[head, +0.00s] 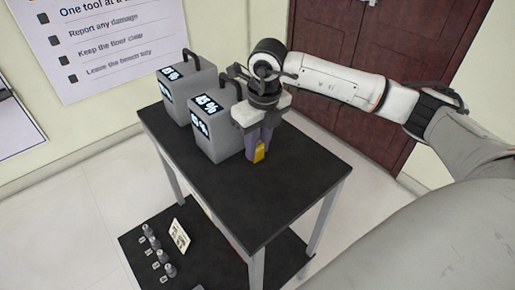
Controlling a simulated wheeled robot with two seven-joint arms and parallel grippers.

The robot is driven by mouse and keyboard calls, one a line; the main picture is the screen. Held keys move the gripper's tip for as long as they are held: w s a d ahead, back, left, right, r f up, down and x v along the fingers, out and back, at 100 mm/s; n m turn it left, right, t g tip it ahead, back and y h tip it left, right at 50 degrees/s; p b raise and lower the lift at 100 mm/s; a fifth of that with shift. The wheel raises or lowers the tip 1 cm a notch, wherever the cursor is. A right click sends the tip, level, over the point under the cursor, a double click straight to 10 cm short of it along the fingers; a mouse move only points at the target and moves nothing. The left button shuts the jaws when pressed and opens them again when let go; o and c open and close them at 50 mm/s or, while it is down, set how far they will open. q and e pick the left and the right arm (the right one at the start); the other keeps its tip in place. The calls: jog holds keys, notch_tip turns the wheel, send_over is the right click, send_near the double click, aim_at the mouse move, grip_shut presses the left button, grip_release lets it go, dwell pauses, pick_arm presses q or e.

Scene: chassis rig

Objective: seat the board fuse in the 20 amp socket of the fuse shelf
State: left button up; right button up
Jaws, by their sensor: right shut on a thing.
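My right gripper (258,140) points down over the front right part of the black tabletop (290,190). It is shut on a small yellow piece, apparently the board fuse (259,153), whose lower part shows below the fingers. I cannot tell whether the piece touches the tabletop or hangs just above it. My left gripper is not in view. I cannot make out a fuse shelf or a 20 amp socket for certain.
Two grey boxes with black handles, a rear one (201,82) and a nearer one (222,145), stand left of the gripper. The lower shelf (205,262) holds several grey upright pegs (154,242) and a pale card (179,233). The tabletop's front right is clear.

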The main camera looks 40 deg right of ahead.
notch_tip(320, 180, up, 10)
jog(key=shift+r+b, duration=0.1)
jog(key=shift+b, duration=0.25)
jog(key=n, duration=0.1)
jog(key=s+a+n, duration=0.1)
jog(key=n, duration=0.1)
jog(key=shift+a+f+n+y, duration=0.15)
jog(key=shift+f+n+y, duration=0.15)
jog(key=shift+f, duration=0.1)
jog(key=s+a+f+n+g, duration=0.1)
jog(key=s+a+n, duration=0.2)
jog(key=n, duration=0.7)
jog(key=s+a+f+n+g, duration=0.1)
jog(key=s+n, duration=0.3)
jog(key=n, duration=0.7)
jog(key=s+a+f+n, duration=0.2)
jog(key=s+a+n, duration=0.1)
jog(key=n, duration=0.7)
jog(key=shift+s+a+f+n+g, duration=0.15)
jog(key=shift+a+f+g, duration=0.05)
jog(key=shift+a, duration=0.25)
jog(key=shift+s+a+f+n+g, duration=0.15)
jog(key=shift+a+f+g, duration=0.05)
jog(key=shift+a, duration=0.2)
jog(key=shift+s, duration=0.1)
